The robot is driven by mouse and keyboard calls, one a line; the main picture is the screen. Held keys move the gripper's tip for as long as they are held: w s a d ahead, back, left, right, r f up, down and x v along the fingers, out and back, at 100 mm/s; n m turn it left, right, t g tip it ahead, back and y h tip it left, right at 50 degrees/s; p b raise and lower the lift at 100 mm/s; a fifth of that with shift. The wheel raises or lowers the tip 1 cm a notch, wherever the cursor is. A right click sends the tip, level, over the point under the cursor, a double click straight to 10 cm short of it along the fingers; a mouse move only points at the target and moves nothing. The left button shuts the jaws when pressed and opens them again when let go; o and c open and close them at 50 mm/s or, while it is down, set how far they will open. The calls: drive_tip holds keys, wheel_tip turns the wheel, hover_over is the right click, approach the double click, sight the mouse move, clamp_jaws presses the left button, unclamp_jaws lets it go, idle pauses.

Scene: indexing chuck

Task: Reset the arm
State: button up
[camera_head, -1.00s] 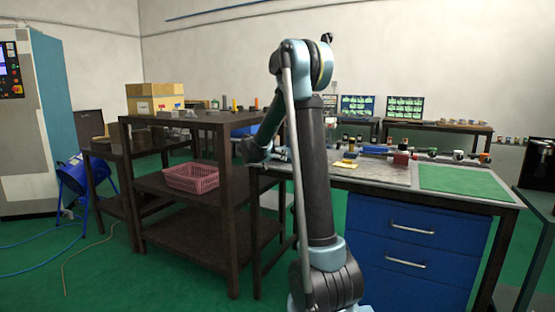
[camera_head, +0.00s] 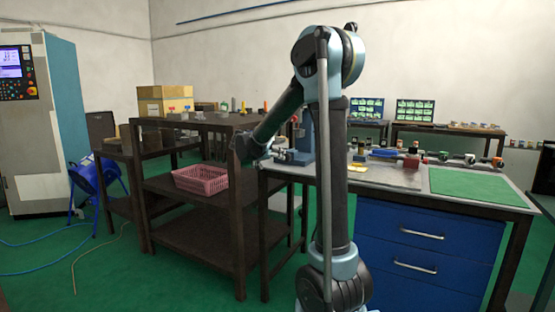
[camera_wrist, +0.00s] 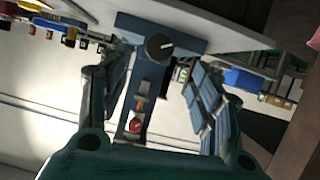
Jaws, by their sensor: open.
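My arm (camera_head: 333,180) stands upright in the middle of the head view, with its forearm (camera_head: 276,118) angled down to the left. Its end is dark and hard to make out there. In the wrist view my gripper (camera_wrist: 157,72) is open, its two padded fingers apart with nothing held between them. A blue fixture (camera_wrist: 145,72) with a dark round knob and a red-tipped part shows beyond and between the fingers, inverted in this view. In the head view, a blue upright fixture (camera_head: 304,138) stands on the workbench's left end, beside my arm.
The workbench (camera_head: 400,178) has a green mat (camera_head: 478,187) and blue drawers (camera_head: 415,235). A dark shelf rack (camera_head: 185,238) holding a pink basket (camera_head: 201,180) stands left of it. A blue drum (camera_head: 92,180) and a machine cabinet (camera_head: 65,100) are farther left. Green floor is open at front left.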

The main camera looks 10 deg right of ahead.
drive_tip(key=shift+s+a+r, duration=0.15)
drive_tip(key=shift+s+a, duration=0.1)
